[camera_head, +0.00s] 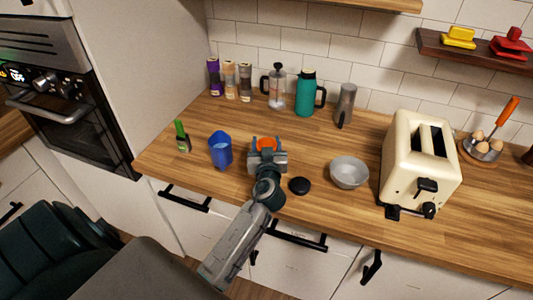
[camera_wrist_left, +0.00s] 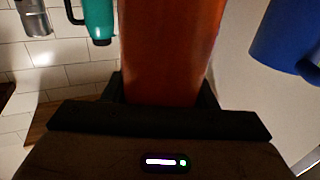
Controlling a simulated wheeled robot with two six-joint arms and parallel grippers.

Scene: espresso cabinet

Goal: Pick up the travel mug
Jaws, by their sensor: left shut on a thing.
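My left gripper (camera_head: 267,156) is over the counter, its jaws shut on an orange cylindrical body that I take to be the travel mug (camera_head: 266,143). In the left wrist view the orange mug (camera_wrist_left: 172,50) fills the space between the two dark fingers and looks upright along them. Its far end runs out of that view, and most of it is hidden by the gripper in the head view. I cannot tell whether it touches the counter. My right gripper is not in view.
A blue pitcher (camera_head: 220,152) stands close left of the gripper. A black disc (camera_head: 299,186) and a grey bowl (camera_head: 349,172) are to the right, then a cream toaster (camera_head: 420,160). A teal jug (camera_head: 305,95), a press (camera_head: 277,92) and a grey canister (camera_head: 345,105) stand behind.

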